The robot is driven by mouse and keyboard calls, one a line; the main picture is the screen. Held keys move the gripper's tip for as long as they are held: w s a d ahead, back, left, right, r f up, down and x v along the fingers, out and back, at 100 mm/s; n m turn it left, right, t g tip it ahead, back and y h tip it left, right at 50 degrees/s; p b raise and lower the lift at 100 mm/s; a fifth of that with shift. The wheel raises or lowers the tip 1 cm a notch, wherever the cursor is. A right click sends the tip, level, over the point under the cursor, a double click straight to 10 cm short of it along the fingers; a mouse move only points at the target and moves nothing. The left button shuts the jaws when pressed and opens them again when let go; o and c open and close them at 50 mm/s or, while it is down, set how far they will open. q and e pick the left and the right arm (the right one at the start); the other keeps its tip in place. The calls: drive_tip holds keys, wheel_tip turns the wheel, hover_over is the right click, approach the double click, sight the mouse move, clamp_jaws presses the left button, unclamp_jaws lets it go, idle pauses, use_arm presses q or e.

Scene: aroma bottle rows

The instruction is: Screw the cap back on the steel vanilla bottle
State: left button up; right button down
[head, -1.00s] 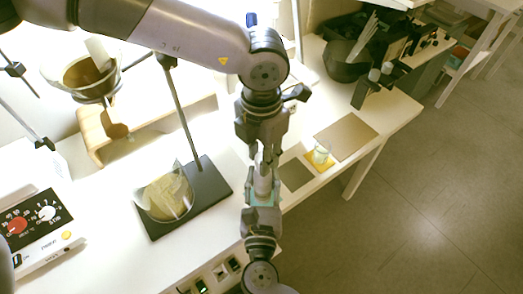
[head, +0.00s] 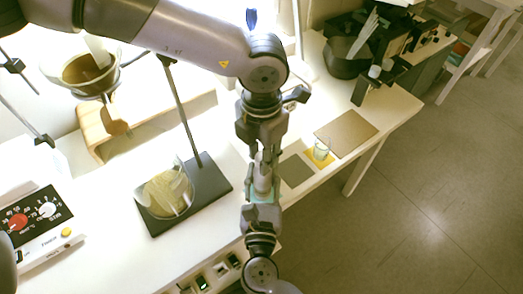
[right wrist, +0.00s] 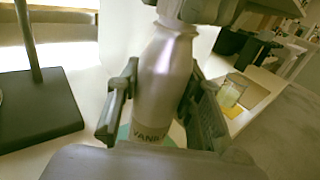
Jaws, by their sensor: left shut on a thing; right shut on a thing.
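The steel vanilla bottle (head: 263,182) stands upright between my two grippers, near the table's front edge. In the right wrist view the bottle (right wrist: 163,75) is shiny grey, with part of a dark "VANI" label low on its body. My right gripper (head: 262,196) is shut around the bottle's body; its fingers (right wrist: 155,105) flank it on both sides. My left gripper (head: 265,155) comes from above and is shut at the bottle's top. The cap is hidden between its fingers, so I cannot tell how it sits on the neck.
A glass jar (head: 320,151) sits on a yellow mat to the right, beside a brown board (head: 346,134). A dark stand base (head: 211,184) with a glass beaker (head: 168,192) is left of the bottle. A control box (head: 38,225) lies far left.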

use_arm(q)
drive_tip(key=m, duration=0.3)
drive_tip(key=shift+w, duration=0.1)
drive_tip(key=o, duration=0.8)
drive_tip(key=shift+c, duration=0.2)
drive_tip(key=shift+r, duration=2.3)
drive_tip(key=shift+c, duration=0.4)
